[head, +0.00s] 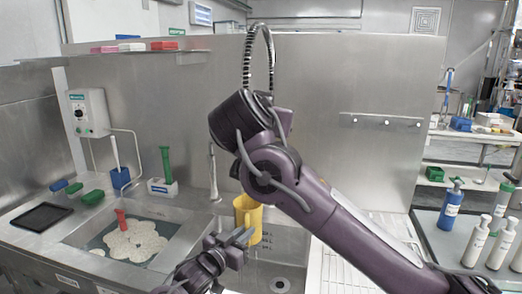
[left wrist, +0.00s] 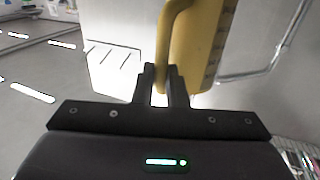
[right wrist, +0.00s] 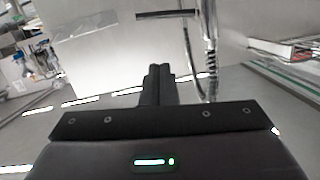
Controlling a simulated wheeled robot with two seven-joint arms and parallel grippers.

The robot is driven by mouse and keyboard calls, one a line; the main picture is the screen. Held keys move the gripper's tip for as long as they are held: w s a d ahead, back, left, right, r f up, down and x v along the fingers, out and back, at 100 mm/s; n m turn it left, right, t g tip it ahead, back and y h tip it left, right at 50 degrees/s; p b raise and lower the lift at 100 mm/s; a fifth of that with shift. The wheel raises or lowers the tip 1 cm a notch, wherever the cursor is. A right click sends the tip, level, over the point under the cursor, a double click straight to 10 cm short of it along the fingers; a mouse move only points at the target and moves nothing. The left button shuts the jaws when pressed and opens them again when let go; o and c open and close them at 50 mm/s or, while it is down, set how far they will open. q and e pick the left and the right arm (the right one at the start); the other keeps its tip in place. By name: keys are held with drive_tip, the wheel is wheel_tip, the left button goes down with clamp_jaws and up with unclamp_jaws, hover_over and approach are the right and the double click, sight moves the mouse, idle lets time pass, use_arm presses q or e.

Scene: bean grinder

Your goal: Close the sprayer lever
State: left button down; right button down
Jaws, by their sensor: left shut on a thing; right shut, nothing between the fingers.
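A sprayer hose with a ribbed spring (head: 262,45) arches up behind my right arm in the head view. In the right wrist view the ribbed hose (right wrist: 211,60) hangs just right of my right gripper (right wrist: 159,75), which is shut and empty. The sprayer's lever cannot be made out. My right gripper is hidden behind its own wrist in the head view. A yellow jug (head: 247,213) is held upright over the sink by my left gripper (head: 243,237). In the left wrist view my left gripper (left wrist: 164,75) is shut on the jug's handle (left wrist: 166,40).
The sink basin (head: 283,268) lies below the jug. A second basin at left holds a pale lumpy mat (head: 133,243). A thin upright tap (head: 213,172) stands behind the sink. Bottles (head: 450,207) stand on the right table.

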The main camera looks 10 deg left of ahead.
idle(0.5)
drive_tip(key=s+a+f+n+t, duration=0.2)
drive_tip(key=a+f+n, duration=0.35)
drive_tip(key=n, duration=1.15)
drive_tip(key=w+d+f+n+t+h, duration=0.15)
drive_tip(key=f+n, duration=0.25)
drive_tip(key=n, duration=0.5)
drive_tip(key=d+f+n+t, duration=0.15)
drive_tip(key=f+n, duration=0.25)
drive_tip(key=n, duration=0.5)
drive_tip(key=r+x, duration=0.1)
drive_tip(key=x, duration=1.2)
drive_tip(key=shift+d+r+g, duration=0.3)
drive_tip(key=shift+r, duration=0.05)
